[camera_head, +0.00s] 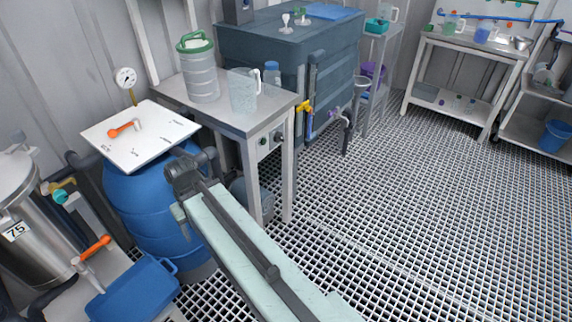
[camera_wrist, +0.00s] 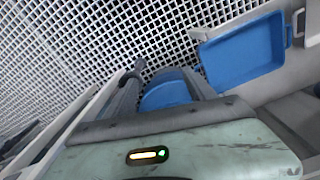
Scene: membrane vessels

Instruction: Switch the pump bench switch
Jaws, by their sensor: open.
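The pump bench (camera_head: 228,117) is a metal table left of centre in the head view. Small dark round controls (camera_head: 265,141) sit on its front apron; I cannot tell which is the switch or its position. My gripper (camera_head: 182,168) is at the far end of my pale arm, left of these controls and apart from them, over the blue drum (camera_head: 150,205). In the wrist view my gripper (camera_wrist: 163,82) has its two dark fingers spread, with nothing held between them. The bench controls do not show in the wrist view.
A white board (camera_head: 140,137) with an orange-handled valve lies on the drum. A blue tray (camera_head: 133,287) is at lower left; it also shows in the wrist view (camera_wrist: 243,52). A ribbed canister (camera_head: 200,75) and a clear jug (camera_head: 243,92) stand on the bench. Open grating floor (camera_head: 420,215) lies right.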

